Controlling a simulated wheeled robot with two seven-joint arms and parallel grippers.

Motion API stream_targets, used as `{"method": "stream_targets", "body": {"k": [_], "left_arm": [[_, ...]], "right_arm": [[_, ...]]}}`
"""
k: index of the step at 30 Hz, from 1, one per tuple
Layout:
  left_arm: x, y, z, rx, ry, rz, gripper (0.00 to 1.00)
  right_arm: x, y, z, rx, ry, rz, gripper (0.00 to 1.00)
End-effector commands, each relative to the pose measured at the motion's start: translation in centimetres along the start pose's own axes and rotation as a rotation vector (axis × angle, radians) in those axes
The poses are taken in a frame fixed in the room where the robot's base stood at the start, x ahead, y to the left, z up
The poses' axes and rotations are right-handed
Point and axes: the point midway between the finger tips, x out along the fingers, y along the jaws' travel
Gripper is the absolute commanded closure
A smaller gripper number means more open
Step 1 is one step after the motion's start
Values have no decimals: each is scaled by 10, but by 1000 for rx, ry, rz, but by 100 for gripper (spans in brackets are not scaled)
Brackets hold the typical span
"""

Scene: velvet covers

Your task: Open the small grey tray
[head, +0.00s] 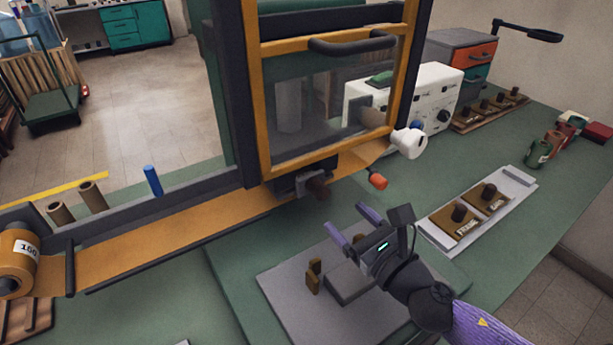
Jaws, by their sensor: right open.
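A small dark grey tray-like part (290,184) sits under the orange-framed machine. My left gripper is out of view.
A grey plate (285,308) with a brown upright piece (314,277) and a grey block (349,285) lies below my right gripper. A light tray (518,177) holds brown knobbed plates at the right. An orange knob (377,180) juts from the machine.

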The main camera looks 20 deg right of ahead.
Motion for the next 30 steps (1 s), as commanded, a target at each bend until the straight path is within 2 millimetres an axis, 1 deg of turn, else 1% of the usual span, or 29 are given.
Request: {"method": "stream_targets", "body": {"k": [2,6,9,12,15,18,25,26,27,29,30], "left_arm": [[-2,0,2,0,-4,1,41],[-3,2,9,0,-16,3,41],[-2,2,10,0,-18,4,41],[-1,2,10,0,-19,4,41],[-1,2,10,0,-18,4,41],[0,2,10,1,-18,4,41],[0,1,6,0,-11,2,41],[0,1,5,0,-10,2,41],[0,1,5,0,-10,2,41],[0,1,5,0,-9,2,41],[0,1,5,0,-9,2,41]], "right_arm": [[12,0,2,-2,-4,0,21],[45,-1,2,0,-5,-2,21],[65,-1,1,2,-3,-3,21],[80,-1,0,3,-2,-3,21],[89,0,0,4,0,-3,21],[93,0,0,2,1,-2,21],[94,0,0,3,1,-2,21],[94,0,0,3,1,-2,23],[94,0,0,4,1,-2,32],[94,0,0,4,1,-2,44],[94,0,0,4,1,-2,53]]}}
